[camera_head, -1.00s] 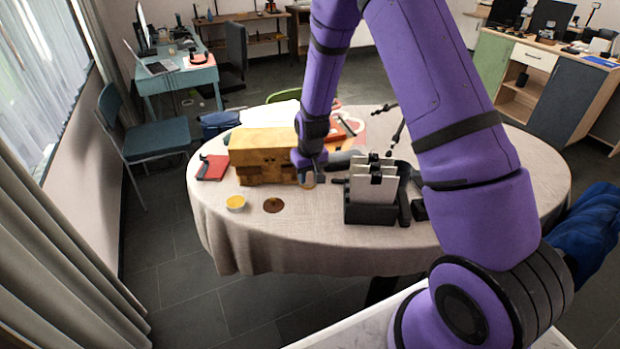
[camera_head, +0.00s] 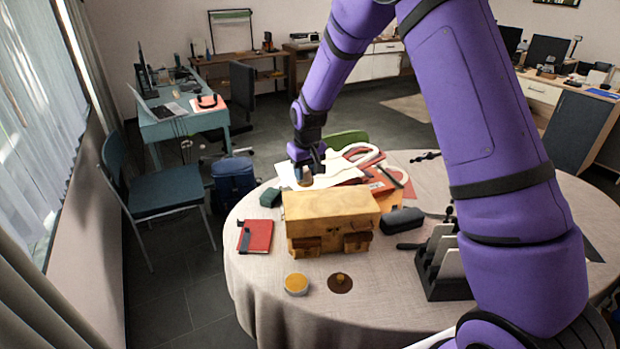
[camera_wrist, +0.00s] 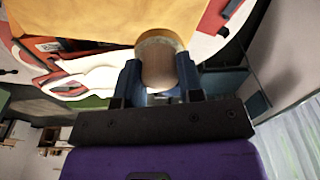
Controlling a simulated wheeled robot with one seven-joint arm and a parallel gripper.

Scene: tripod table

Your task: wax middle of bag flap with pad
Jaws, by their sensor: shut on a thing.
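The bag (camera_head: 330,206) is a tan-yellow leather satchel with front pockets, standing on the round table. Its flap surface fills the top of the wrist view (camera_wrist: 85,18). My gripper (camera_head: 306,178) is at the bag's far top edge, left of its middle in the head view. The gripper, also in the wrist view (camera_wrist: 158,82), is shut on a round tan pad (camera_wrist: 157,58). The pad overlaps the flap's edge in that view; I cannot tell whether they touch. An open tin of yellow wax (camera_head: 296,284) stands in front of the bag.
A brown disc (camera_head: 340,283) lies beside the tin. A red notebook (camera_head: 256,237) is left of the bag, and a dark case (camera_head: 402,220) and card rack (camera_head: 443,265) are right. Papers and red-white items (camera_head: 375,172) lie behind.

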